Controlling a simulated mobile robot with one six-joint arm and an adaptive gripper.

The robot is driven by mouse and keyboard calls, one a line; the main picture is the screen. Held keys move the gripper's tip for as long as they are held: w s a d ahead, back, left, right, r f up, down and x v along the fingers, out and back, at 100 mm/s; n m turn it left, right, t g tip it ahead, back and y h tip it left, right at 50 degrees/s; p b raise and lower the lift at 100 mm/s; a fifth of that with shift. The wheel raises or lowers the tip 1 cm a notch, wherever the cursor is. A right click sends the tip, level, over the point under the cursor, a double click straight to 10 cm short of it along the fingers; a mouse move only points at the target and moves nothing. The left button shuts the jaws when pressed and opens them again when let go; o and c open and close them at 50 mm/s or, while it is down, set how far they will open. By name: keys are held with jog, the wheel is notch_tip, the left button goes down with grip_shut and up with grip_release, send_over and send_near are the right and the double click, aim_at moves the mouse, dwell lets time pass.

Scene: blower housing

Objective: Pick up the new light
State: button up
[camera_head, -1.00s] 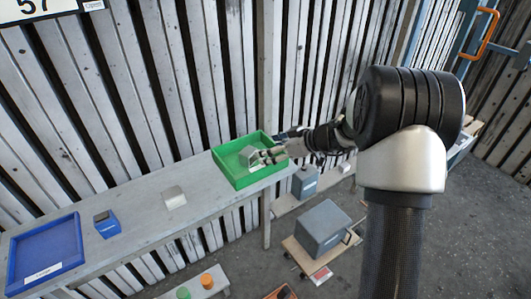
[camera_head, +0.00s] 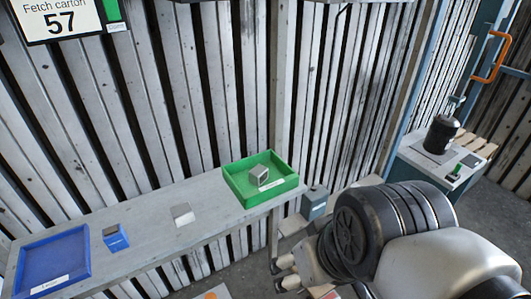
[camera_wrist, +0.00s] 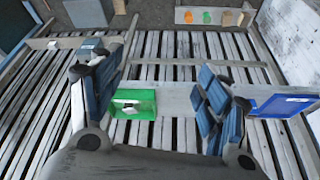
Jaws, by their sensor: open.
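A small grey-white block-shaped piece (camera_head: 259,176) lies tilted in the green tray (camera_head: 288,186) at the right end of the bench. A pale square piece (camera_head: 182,214) and a small blue piece with a dark top (camera_head: 115,238) sit on the bench. I cannot tell for sure which is the new light. In the wrist view, my gripper (camera_wrist: 158,100) is open and empty, its blue-grey fingers wide apart. The green tray (camera_wrist: 135,94) shows between them, some way off.
A blue tray (camera_head: 52,262) stands at the bench's left end. The grey bench (camera_head: 150,218) runs along a slatted wall, clear between pieces. A grey-blue box (camera_head: 314,203) stands right of the bench. A side table (camera_head: 430,165) with a dark cylinder stands at the right.

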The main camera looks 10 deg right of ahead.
jog(key=shift+s+d+f+m+h, duration=0.1)
jog(key=shift+s+d+m+h, duration=0.2)
jog(key=shift+s+d, duration=0.2)
